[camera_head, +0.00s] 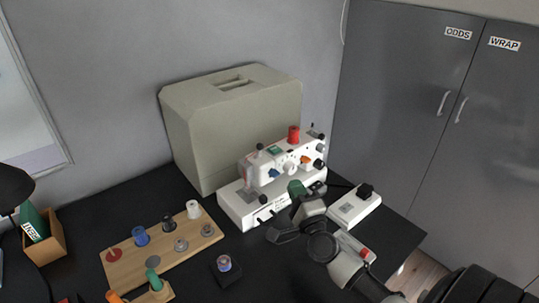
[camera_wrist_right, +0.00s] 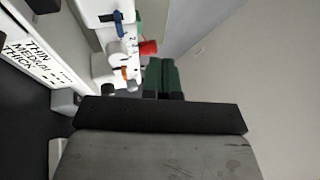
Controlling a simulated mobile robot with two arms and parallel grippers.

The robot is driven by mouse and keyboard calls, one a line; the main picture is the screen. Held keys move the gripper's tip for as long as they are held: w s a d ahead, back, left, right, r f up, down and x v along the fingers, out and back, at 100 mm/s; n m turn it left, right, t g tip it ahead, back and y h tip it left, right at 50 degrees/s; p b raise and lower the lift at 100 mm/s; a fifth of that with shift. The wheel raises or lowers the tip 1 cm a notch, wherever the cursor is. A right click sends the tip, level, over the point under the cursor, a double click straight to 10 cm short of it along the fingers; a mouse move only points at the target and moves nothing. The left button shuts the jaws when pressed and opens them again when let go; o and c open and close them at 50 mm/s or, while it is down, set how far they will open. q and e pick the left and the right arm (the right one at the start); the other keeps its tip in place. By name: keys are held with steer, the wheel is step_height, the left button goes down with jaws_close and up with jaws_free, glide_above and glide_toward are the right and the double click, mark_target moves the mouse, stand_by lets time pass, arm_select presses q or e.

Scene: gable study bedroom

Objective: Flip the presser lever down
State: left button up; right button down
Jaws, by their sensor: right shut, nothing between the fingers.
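The white sewing machine (camera_head: 229,202) stands on the dark desk, with a red spool (camera_head: 293,134) on top. A small blue part (camera_head: 273,172) shows at its head, and again in the right wrist view (camera_wrist_right: 118,17). An orange part (camera_head: 305,160) sits further right. I cannot tell for sure which part is the presser lever. My right gripper (camera_head: 296,187) has green fingers, shut and empty, in front of the machine's right half. In the right wrist view its fingers (camera_wrist_right: 162,72) are together, with the machine to their left. My left gripper is not in view.
A beige machine cover (camera_head: 190,125) stands behind the machine. A wooden spool board (camera_head: 135,265) lies to the left. A black block (camera_head: 228,278) with a bobbin sits in front. Grey cupboards (camera_head: 430,60) stand at right.

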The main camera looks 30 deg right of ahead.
mark_target(259, 150)
steer(key=x, duration=0.3)
steer(key=a+p+x, duration=0.1)
steer(key=x, duration=0.3)
steer(key=a+x, duration=0.1)
steer(key=x, duration=0.3)
steer(key=shift+w+a+r+p, duration=0.1)
steer(key=shift+w+r+p, duration=0.05)
steer(key=shift+w+p, duration=0.2)
steer(key=shift+w+a, duration=0.25)
steer(key=shift+w, duration=0.1)
steer(key=shift+r, duration=0.1)
